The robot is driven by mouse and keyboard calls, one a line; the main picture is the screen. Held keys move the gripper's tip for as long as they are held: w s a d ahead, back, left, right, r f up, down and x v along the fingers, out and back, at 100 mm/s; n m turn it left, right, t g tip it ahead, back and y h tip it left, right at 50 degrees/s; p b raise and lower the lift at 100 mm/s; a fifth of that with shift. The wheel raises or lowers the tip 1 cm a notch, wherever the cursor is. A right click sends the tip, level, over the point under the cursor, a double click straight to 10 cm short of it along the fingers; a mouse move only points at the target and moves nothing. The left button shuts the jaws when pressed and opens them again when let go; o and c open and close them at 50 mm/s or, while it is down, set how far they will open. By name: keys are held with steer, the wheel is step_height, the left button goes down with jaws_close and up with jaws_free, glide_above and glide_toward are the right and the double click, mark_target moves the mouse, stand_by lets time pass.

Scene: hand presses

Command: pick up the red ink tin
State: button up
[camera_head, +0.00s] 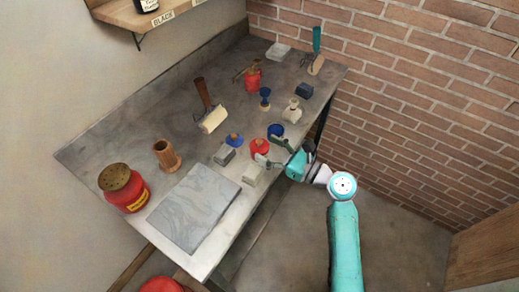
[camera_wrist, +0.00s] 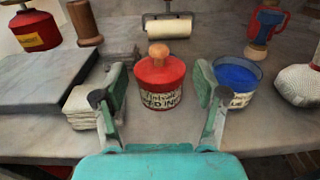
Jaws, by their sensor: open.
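In the head view the tin (camera_head: 259,147) is near the bench's front edge, with my gripper (camera_head: 268,153) reaching in from the right. My gripper is open, one finger on each side of the tin. I cannot tell whether either finger touches it.
A blue open tin (camera_wrist: 237,78) stands close to the right finger, and a pale stacked block (camera_wrist: 84,108) close to the left finger. A grey slab (camera_head: 194,206) lies on the left. A roller (camera_wrist: 168,26) lies behind the tin. Bare bench shows between.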

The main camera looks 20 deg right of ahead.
steer(key=shift+x, duration=3)
steer(key=shift+r, duration=0.1)
steer(key=shift+s, duration=0.1)
steer(key=c, duration=1.3)
